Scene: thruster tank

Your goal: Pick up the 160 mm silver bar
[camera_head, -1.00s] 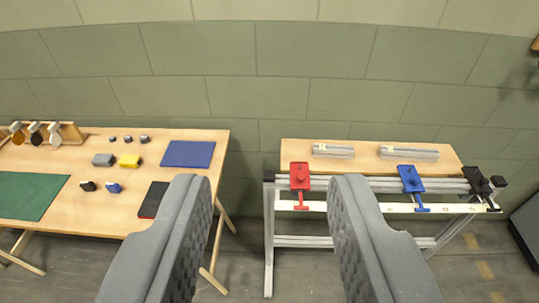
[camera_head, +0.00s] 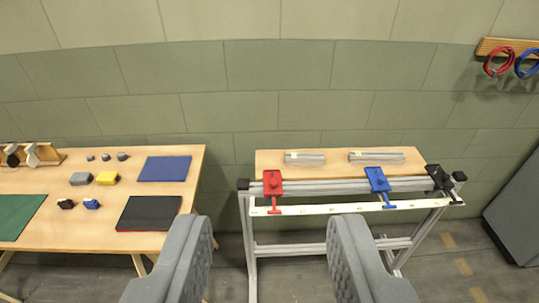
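Two silver bars lie on the wooden top of the right-hand bench. The left, shorter silver bar (camera_head: 304,158) lies near the top's left end. The right, longer silver bar (camera_head: 376,157) lies to its right. Which of them is 160 mm cannot be read from the picture. My gripper (camera_head: 272,238) is open and empty, its two grey fingers wide apart at the bottom of the view. It appears well in front of the bench and touches nothing.
The right-hand bench (camera_head: 340,170) has a red clamp (camera_head: 273,183), a blue clamp (camera_head: 377,180) and a black clamp (camera_head: 440,178) along its front rail. A wooden table (camera_head: 110,170) with mats and small blocks stands left, across a gap. Red and blue rings (camera_head: 498,62) hang upper right.

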